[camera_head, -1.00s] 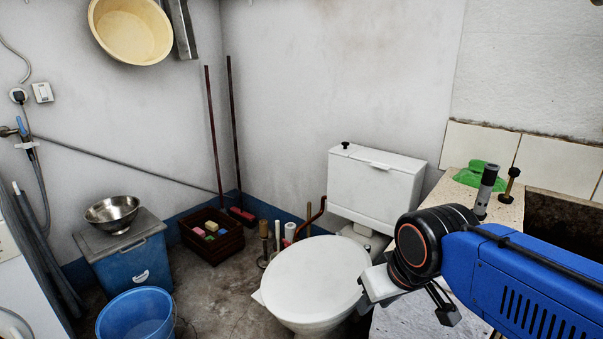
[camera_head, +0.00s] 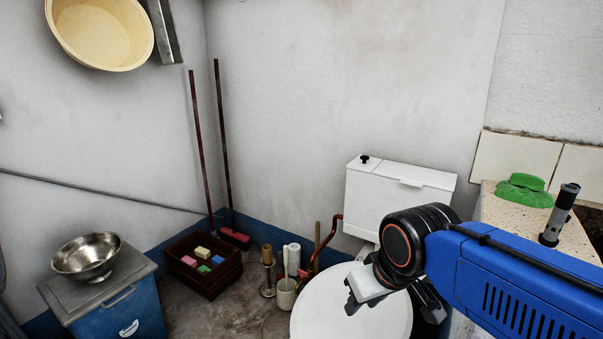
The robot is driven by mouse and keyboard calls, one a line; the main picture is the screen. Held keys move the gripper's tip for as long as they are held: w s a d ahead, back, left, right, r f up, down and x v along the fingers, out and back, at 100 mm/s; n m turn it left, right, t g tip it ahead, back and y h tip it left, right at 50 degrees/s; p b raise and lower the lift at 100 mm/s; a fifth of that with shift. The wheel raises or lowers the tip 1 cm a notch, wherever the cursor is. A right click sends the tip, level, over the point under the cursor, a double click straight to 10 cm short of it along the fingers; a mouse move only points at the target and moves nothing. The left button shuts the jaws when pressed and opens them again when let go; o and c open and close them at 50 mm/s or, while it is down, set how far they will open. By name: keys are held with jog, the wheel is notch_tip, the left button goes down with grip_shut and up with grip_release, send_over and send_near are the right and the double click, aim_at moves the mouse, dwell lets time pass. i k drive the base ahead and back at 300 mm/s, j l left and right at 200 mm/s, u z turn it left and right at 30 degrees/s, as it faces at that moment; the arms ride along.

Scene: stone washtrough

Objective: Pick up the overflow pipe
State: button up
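No thing is clearly marked as the overflow pipe. A grey upright cylinder with a dark top (camera_head: 558,216) on the pale speckled slab at the right may be it; I cannot be sure. Its whole length shows, and my arm lies in front of the slab below it. My gripper (camera_head: 388,304) is left of it, lower, apart from it, and in front of the white toilet. The fingers are partly hidden by the wrist, so their opening is unclear. I see nothing held.
A green object (camera_head: 524,190) sits beside the cylinder on the slab (camera_head: 497,212). The toilet cistern (camera_head: 396,204) stands behind my arm. A brown crate (camera_head: 205,286), a steel bowl (camera_head: 87,257) on a blue box (camera_head: 130,316), and brooms occupy the left corner. Some floor is clear between them.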

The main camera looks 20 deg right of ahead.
aim_at(567, 195)
jog(key=i+j+z, duration=0.1)
jog(key=j+z, duration=0.15)
jog(key=j, duration=0.15)
jog(key=i+j+z, duration=0.1)
jog(key=j+z, duration=0.15)
jog(key=j, duration=0.2)
jog(key=i+j+z, duration=0.15)
jog(key=j+z, duration=0.25)
jog(key=i+j+z, duration=0.1)
jog(key=j+z, duration=0.15)
jog(key=z, duration=0.75)
jog(key=l+z, duration=0.6)
jog(key=l, duration=0.2)
jog(key=i+l+z, duration=0.25)
